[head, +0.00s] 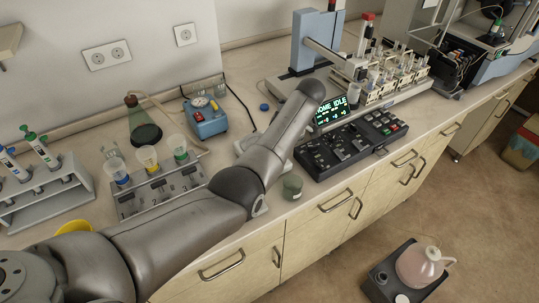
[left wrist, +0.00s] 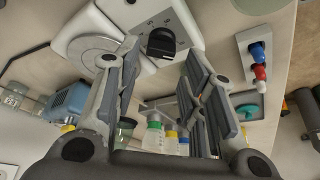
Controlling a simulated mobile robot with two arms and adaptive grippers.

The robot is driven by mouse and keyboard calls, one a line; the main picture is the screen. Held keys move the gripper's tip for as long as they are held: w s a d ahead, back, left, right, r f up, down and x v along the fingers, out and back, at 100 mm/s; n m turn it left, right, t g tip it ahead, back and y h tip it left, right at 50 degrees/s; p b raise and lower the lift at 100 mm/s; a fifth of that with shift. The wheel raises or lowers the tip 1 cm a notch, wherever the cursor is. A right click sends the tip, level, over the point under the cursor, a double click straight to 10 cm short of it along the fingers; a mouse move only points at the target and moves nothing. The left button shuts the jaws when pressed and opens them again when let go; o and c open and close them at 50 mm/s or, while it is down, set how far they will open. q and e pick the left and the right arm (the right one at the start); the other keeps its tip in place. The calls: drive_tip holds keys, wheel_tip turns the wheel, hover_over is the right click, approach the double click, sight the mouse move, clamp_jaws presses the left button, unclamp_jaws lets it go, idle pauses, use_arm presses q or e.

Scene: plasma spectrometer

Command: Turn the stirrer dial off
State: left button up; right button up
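The stirrer (left wrist: 133,30) is a white unit with a round pale plate, seen at the top of the left wrist view. Its black dial (left wrist: 161,42) sits on the panel beside the plate. My left gripper (left wrist: 150,62) is open and empty. Its two fingers point toward the stirrer, and the dial lies in the picture between the fingertips, just beyond them. I see no contact with the dial. In the head view my left forearm covers most of the stirrer and the gripper. My right gripper is in neither view.
A blue device (head: 206,118), a flask (head: 145,128) and a tray with cups (head: 163,193) stand left. Bottles with coloured caps (left wrist: 155,138) show between the fingers in the wrist view.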

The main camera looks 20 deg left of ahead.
use_arm(q)
drive_tip(key=v, duration=0.8)
